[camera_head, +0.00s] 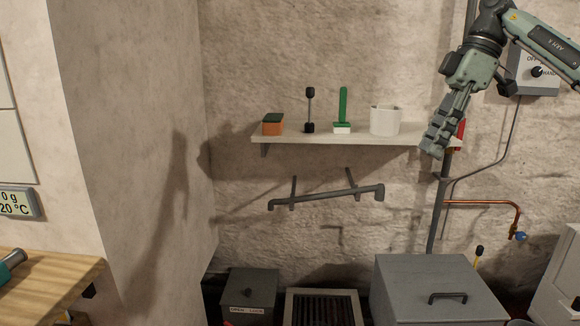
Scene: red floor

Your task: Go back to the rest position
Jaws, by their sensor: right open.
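My right gripper (437,138) hangs in the upper right of the head view, its arm coming in from the right edge. Its fingers point down and slightly left, near the right end of a wall shelf. It is open, and nothing shows between its fingers. A red thing behind the fingers is mostly hidden. My left gripper is not in view.
The wall shelf (350,139) holds a sponge (273,124), a black-ended tool (309,110), a green brush (342,112) and a white cup (384,120). Below stand a grey lidded box (430,275) and a smaller box (250,292). A wooden tabletop (60,278) is at left.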

